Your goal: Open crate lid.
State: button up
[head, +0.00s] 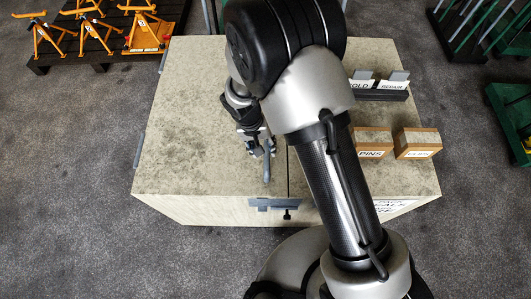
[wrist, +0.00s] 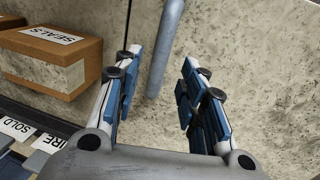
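The crate (head: 190,125) is a large box with a speckled beige top, and the top looks closed. A thin dark seam (head: 288,180) divides its left part, the lid, from the right part. A grey bar handle (head: 267,172) sits on the left part near the seam and front edge. A grey latch plate (head: 272,203) with a black knob is on the front edge. My gripper (head: 257,145) is over the handle. In the wrist view my gripper (wrist: 158,85) is open, with the handle (wrist: 165,45) between its fingers and gaps on both sides.
Right of the seam stand two labelled boxes, PINS (head: 371,142) and another (head: 416,143), and a dark holder (head: 380,94) with SOLD and REPAIR cards. A pallet with orange jack stands (head: 147,35) is at the back left. The floor left of the crate is clear.

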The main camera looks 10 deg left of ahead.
aim_at(266, 154)
jog(key=f, duration=0.4)
jog(key=shift+w+d+b, duration=0.15)
jog(key=shift+d+b, duration=0.2)
jog(key=shift+b, duration=0.05)
jog(key=shift+c, duration=0.3)
grip_shut()
